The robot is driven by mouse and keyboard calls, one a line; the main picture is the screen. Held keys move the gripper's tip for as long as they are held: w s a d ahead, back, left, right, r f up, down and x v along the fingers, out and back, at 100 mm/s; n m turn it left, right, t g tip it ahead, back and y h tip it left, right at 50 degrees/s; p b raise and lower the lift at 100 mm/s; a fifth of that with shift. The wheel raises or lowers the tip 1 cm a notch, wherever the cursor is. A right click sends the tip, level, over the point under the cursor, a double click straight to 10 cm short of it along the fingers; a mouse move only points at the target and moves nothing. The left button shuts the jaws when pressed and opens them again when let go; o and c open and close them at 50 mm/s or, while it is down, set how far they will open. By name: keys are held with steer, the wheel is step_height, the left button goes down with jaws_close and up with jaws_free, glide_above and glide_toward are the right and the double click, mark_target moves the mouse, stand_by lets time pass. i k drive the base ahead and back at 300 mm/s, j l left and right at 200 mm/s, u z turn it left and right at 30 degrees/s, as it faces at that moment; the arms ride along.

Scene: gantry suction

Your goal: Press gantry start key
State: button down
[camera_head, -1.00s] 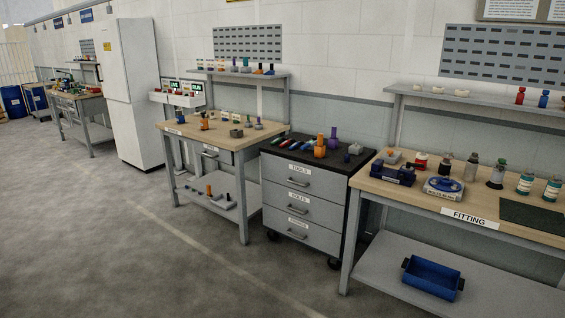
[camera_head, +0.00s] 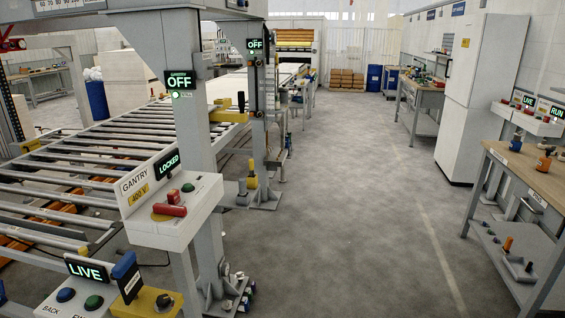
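The white gantry control box (camera_head: 190,222) stands on a post left of the middle. It is labelled GANTRY and 400 V, and its small screen (camera_head: 167,163) reads LOCKED. A green round button (camera_head: 188,187) sits on its sloped top. A red lever or handle (camera_head: 170,203) on a yellow base is in front of it. I cannot tell which part is the start key. The grey gantry column (camera_head: 193,120) behind it carries a sign (camera_head: 181,82) reading OFF. My gripper is not in view.
A second panel (camera_head: 85,285) reading LIVE, with blue and green buttons, stands at the bottom left. A roller conveyor (camera_head: 70,165) fills the left. Workbenches (camera_head: 540,180) and a white cabinet (camera_head: 480,95) line the right. The grey floor (camera_head: 350,190) between is clear.

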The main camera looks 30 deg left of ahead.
mark_target(187, 186)
steer(key=i+j+u, duration=0.2)
steer(key=i+u, duration=0.25)
steer(key=i, duration=0.15)
steer(key=i+u, duration=0.4)
steer(key=i, duration=0.2)
steer(key=i+l+u, duration=0.2)
steer(key=i+u, duration=0.25)
steer(key=i+j+u, duration=0.1)
steer(key=i+u, duration=0.35)
steer(key=i, duration=0.45)
steer(key=i+l+u, duration=0.15)
steer(key=i+u, duration=0.3)
steer(key=i, duration=0.4)
steer(key=u, duration=3.8)
steer(key=k+l, duration=0.05)
